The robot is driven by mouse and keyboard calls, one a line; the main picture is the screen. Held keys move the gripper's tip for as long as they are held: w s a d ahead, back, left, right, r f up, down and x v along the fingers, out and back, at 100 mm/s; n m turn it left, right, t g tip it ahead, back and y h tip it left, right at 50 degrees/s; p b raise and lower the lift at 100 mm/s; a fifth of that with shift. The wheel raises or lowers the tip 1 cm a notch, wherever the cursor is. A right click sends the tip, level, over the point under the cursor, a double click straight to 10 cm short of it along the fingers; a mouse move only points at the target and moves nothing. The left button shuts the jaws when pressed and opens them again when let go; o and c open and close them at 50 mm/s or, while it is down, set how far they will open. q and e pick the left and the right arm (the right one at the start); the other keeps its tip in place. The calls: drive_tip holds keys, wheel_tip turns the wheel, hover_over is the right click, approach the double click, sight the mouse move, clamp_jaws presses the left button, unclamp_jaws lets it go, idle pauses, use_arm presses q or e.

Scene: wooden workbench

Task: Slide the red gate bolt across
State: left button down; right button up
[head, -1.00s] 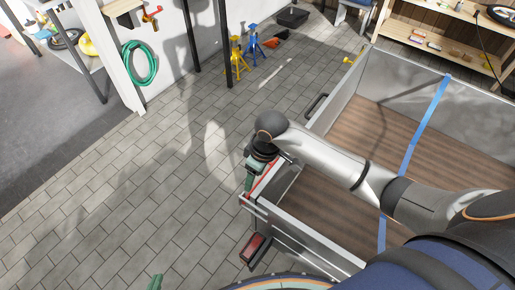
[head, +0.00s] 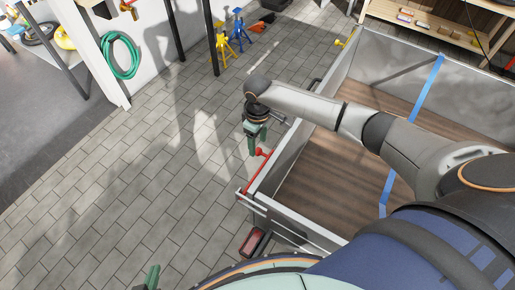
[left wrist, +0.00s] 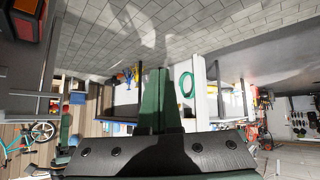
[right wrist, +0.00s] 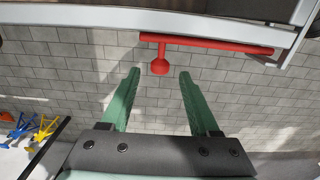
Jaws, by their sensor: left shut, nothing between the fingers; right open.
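The red gate bolt (head: 256,175) lies along the top outer edge of the trailer's side, with a knob standing out at its far end. In the right wrist view the red bar (right wrist: 215,44) runs across the top and its round knob (right wrist: 160,66) hangs toward me. My right gripper (head: 257,146) is open, just beyond the knob in the head view. In the right wrist view its fingertips (right wrist: 159,74) are to either side of the knob; I cannot tell the depth between them. My left gripper (head: 152,278) is shut and empty, low at the bottom edge, away from the bolt.
The grey trailer (head: 300,231) with a wooden floor and blue strap (head: 425,95) fills the right side. A red tail lamp (head: 251,242) sits at its near corner. Blue and yellow stands (head: 232,36) are at the back. The paved floor to the left is clear.

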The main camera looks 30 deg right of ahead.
sight(258, 149)
drive_tip(key=shift+f, duration=1.7)
clamp_jaws()
drive_tip(key=shift+d, duration=0.1)
